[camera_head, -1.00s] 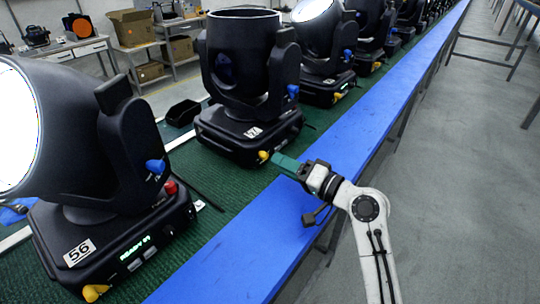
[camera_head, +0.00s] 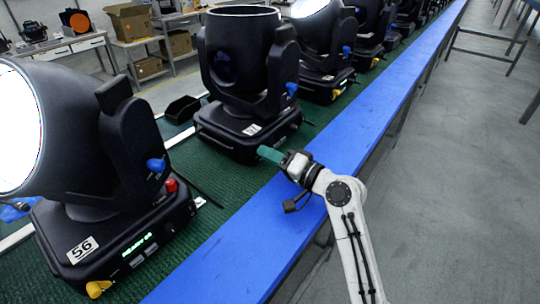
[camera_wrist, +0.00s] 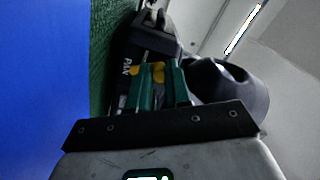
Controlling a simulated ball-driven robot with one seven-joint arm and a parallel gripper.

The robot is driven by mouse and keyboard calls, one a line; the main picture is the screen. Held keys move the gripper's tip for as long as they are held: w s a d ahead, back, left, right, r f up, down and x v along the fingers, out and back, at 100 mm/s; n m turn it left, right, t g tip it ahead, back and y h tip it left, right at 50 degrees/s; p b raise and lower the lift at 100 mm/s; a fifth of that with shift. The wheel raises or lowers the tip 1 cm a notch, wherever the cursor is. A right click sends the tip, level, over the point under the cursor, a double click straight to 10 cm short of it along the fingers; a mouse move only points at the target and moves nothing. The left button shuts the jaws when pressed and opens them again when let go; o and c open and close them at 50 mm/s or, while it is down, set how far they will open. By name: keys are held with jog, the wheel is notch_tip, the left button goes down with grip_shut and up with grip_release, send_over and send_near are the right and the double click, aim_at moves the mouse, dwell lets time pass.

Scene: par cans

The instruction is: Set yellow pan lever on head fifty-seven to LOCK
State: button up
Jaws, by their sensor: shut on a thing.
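Head fifty-seven (camera_head: 232,137) is the black moving head in the middle of the head view; its small white label (camera_head: 252,129) is too blurred to read. My gripper (camera_head: 262,150), with teal fingers, is at the near right corner of its base. In the wrist view my gripper (camera_wrist: 161,72) is shut on the yellow pan lever (camera_wrist: 158,72), which shows between the fingertips beside the white word PAN (camera_wrist: 127,66). The fingers hide the lever in the head view. I cannot tell at which mark the lever stands.
Head fifty-six (camera_head: 95,215), with a lit lens and a blue knob (camera_head: 156,165), stands at the near left. Several more heads recede along the green surface. A blue strip (camera_head: 300,215) runs along its edge beside my arm.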

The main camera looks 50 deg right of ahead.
aim_at(266, 144)
grip_shut()
jog(key=shift+d+m+p, duration=0.1)
jog(key=shift+m+p, duration=0.2)
jog(key=shift+p, duration=0.05)
jog(key=shift+d+r+m+p, duration=0.2)
jog(key=shift+r+m+p, duration=0.05)
jog(key=shift+m+p, duration=0.65)
jog(key=m+p, duration=0.2)
jog(key=shift+d+r+m, duration=0.1)
jog(key=shift+d+m, duration=0.2)
jog(key=shift+d, duration=0.1)
jog(key=m+p, duration=0.1)
jog(key=m, duration=0.1)
jog(key=d+m+p, duration=0.1)
jog(key=m+p, duration=0.1)
jog(key=shift+d, duration=0.1)
jog(key=shift+d+f+m+p, duration=0.2)
jog(key=shift+m+p, duration=0.4)
jog(key=shift+m, duration=0.15)
jog(key=shift+d+f+m+p, duration=0.2)
jog(key=shift+m+p, duration=0.35)
jog(key=shift+m, duration=0.2)
jog(key=o, duration=0.6)
grip_release()
